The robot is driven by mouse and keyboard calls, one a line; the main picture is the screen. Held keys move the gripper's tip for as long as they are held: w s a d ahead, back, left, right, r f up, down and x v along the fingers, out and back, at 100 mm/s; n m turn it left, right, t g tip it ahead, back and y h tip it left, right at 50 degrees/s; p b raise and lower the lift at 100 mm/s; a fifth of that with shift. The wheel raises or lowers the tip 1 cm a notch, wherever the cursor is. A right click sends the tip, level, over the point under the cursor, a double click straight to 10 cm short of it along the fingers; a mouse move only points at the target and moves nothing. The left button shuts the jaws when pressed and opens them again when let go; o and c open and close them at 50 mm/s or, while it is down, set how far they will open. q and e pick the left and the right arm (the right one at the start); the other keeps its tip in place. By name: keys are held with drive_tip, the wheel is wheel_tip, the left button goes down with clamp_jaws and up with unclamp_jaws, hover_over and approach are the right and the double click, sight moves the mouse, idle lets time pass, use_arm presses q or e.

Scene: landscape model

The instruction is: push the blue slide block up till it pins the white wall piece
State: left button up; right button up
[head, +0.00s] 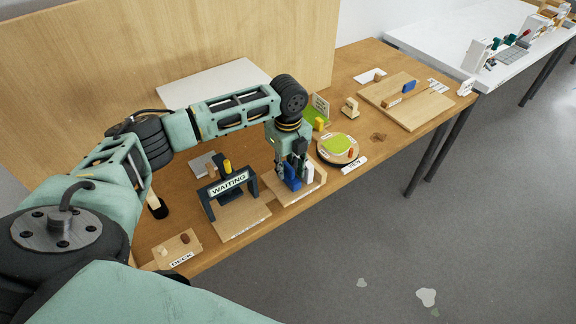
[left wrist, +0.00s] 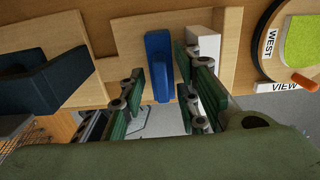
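The blue slide block (head: 292,182) stands on a light wooden base near the table's front edge. The left wrist view shows it upright in the picture (left wrist: 158,62). The white wall piece (head: 308,172) stands just right of it, and it also shows in the left wrist view (left wrist: 205,45), partly hidden by a finger. My left gripper (head: 291,165) points down over the block. Its fingers (left wrist: 160,92) are apart, one on each side of the block, with narrow gaps; contact is not clear. My right gripper is not in view.
The dark arch with the WAITING sign (head: 229,184) stands close on the left. The round board with a green patch (head: 337,149) and VIEW label is close on the right. A DECK board (head: 178,248) lies front left. Bare tabletop lies toward the right front edge.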

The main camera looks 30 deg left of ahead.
sight(289, 166)
use_arm(q)
drive_tip(key=shift+r, duration=0.2)
wheel_tip(289, 166, up, 12)
drive_tip(key=shift+f, duration=0.2)
drive_tip(key=shift+d, duration=0.1)
drive_tip(key=shift+c, duration=0.6)
